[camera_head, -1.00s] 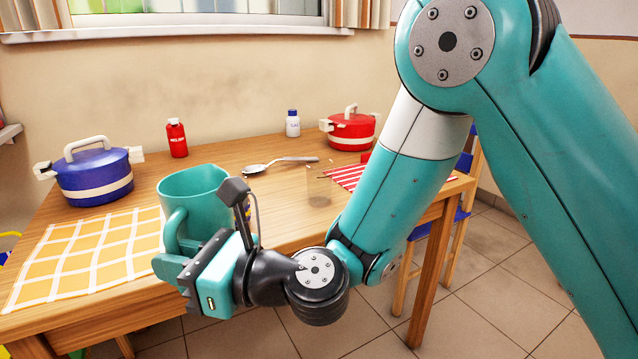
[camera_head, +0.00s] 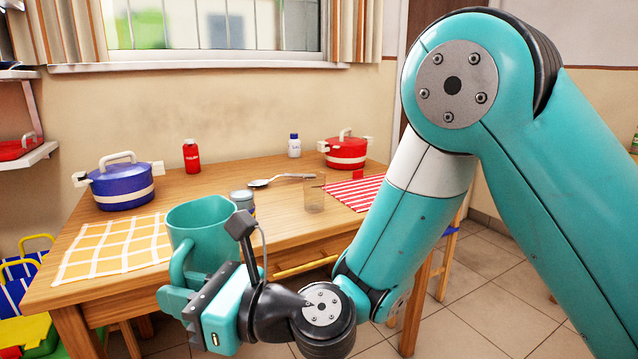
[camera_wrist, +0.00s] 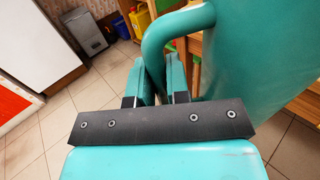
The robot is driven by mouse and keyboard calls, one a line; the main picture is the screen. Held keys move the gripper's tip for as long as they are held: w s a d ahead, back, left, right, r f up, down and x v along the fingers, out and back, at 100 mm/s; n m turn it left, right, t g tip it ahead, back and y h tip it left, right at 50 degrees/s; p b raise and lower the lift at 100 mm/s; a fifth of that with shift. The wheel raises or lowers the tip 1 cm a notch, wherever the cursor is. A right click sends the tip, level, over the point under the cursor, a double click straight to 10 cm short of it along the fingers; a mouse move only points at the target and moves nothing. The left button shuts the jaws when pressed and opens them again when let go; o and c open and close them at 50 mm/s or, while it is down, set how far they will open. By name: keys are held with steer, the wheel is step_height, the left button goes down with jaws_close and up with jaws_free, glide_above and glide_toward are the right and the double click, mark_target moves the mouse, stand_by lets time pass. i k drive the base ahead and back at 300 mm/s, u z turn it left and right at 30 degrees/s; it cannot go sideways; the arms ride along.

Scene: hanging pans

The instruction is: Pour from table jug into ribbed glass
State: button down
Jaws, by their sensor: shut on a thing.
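The teal jug (camera_head: 205,228) is held upright in front of the table's near edge, its open mouth facing up. My gripper (camera_head: 180,298) is shut on the jug's handle at the left. In the wrist view the jug's body (camera_wrist: 262,55) fills the upper right, and my gripper's fingers (camera_wrist: 160,80) close around the handle's lower part. A clear glass (camera_head: 314,196) stands on the table to the right of the jug, beside the red striped cloth; its ribs are too faint to make out. The jug's contents are hidden.
A spoon (camera_head: 280,179), red bottle (camera_head: 191,157), white bottle (camera_head: 294,146), blue pot (camera_head: 122,188) and red pot (camera_head: 345,153) stand farther back. A yellow checked cloth (camera_head: 115,248) and red striped cloth (camera_head: 352,193) lie on the table.

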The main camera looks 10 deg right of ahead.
mark_target(314, 182)
steer(key=z, duration=3.35)
steer(key=k, duration=1.8)
steer(key=u, duration=1.65)
steer(key=i, duration=0.75)
steer(key=z, duration=0.05)
